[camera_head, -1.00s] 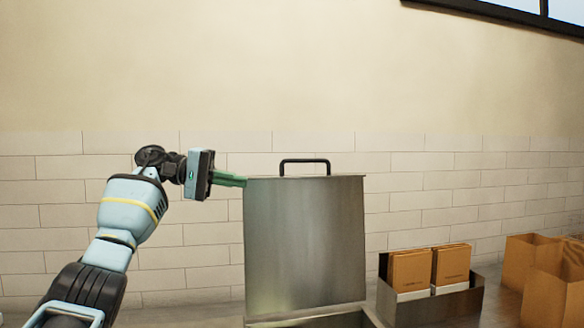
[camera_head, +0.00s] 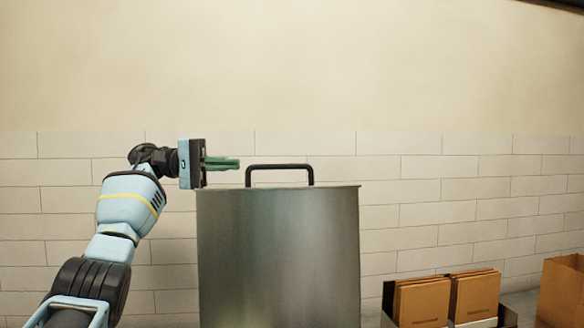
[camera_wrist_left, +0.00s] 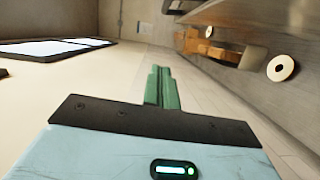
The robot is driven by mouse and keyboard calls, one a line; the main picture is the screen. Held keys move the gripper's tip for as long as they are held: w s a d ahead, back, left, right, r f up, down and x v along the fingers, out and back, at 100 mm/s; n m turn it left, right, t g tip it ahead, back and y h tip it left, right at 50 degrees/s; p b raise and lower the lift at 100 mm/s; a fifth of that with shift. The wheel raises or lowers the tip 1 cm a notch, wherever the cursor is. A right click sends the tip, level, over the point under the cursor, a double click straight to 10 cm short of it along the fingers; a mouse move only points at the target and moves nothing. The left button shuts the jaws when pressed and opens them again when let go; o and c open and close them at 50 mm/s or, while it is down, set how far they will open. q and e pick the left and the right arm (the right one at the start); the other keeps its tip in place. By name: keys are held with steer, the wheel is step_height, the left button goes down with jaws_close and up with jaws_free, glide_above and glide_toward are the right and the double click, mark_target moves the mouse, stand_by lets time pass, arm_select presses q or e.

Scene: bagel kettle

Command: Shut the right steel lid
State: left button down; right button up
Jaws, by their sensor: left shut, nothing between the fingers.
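The steel lid (camera_head: 280,255) stands upright in the head view, a flat grey panel with a black bar handle (camera_head: 280,168) on its top edge. My left gripper (camera_head: 238,163) is shut with nothing between its green fingers. It points right, level with the handle, just left of it and above the lid's top left edge; a small gap shows between fingertips and handle. The left wrist view shows the shut green fingers (camera_wrist_left: 162,70) too, but I cannot make out the lid there. My right gripper is not in view.
A steel holder (camera_head: 507,316) with brown packets (camera_head: 475,296) stands right of the lid, and a brown paper bag (camera_head: 565,290) is farther right. A tiled wall (camera_head: 420,200) is behind. The space above the lid is clear.

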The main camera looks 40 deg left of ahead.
mark_target(271, 166)
arm_select(q)
steer(key=w+d, duration=0.1)
steer(key=d, duration=0.2)
steer(key=w+d, duration=0.1)
steer(key=d, duration=0.2)
steer(key=w+d, duration=0.2)
steer(key=d, duration=0.2)
steer(key=shift+s+d, duration=0.55)
steer(key=shift+d, duration=0.1)
